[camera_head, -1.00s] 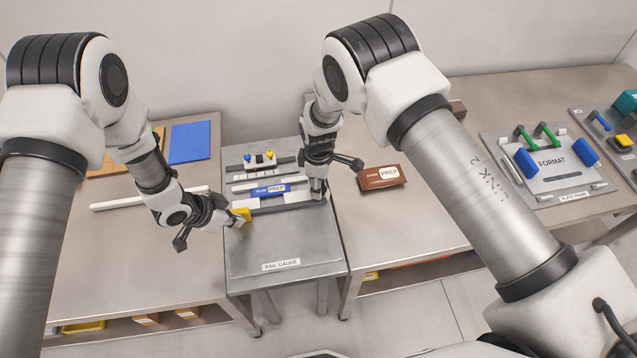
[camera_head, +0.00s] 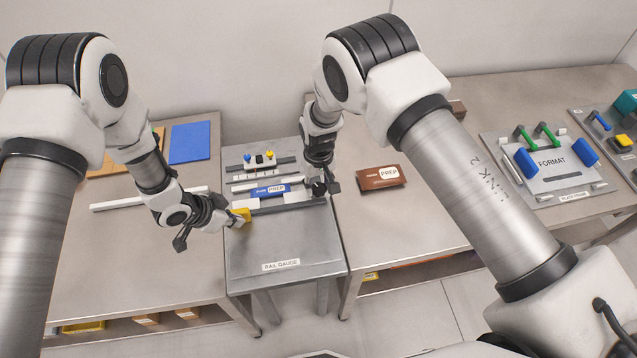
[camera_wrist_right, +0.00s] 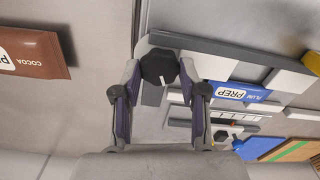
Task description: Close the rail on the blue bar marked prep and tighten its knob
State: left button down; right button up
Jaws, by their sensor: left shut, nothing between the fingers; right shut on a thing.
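The blue bar marked PREP (camera_head: 270,191) lies on the rail gauge between white blocks; it shows in the right wrist view too (camera_wrist_right: 237,91). The dark rail (camera_head: 285,206) runs along its front side; the wrist view (camera_wrist_right: 230,47) shows white blocks between them. I cannot tell whether the rail presses on the bar. The black knob (camera_wrist_right: 158,67), with a white mark, stands at the rail's right end. My right gripper (camera_wrist_right: 160,80) is shut on the knob. My left gripper (camera_head: 230,219) is shut and empty beside the yellow block (camera_head: 241,215) at the rail's left end.
The gauge's front plate (camera_head: 283,248) is clear. A brown packet marked PREP (camera_head: 381,177) lies to the right. A white strip (camera_head: 145,199) and a blue board (camera_head: 190,142) lie to the left. A format fixture (camera_head: 551,163) stands far right.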

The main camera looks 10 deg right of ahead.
aim_at(319, 188)
jog(key=m, duration=0.4)
jog(key=shift+s+f+m, duration=0.1)
jog(key=shift+s+m, duration=0.05)
jog(key=shift+m, duration=0.25)
dwell(0.4)
jog(key=o, duration=1.1)
jog(key=shift+o, duration=0.2)
jog(key=shift+r, duration=0.4)
notch_tip(319, 188, up, 11)
jog(key=shift+r, duration=0.15)
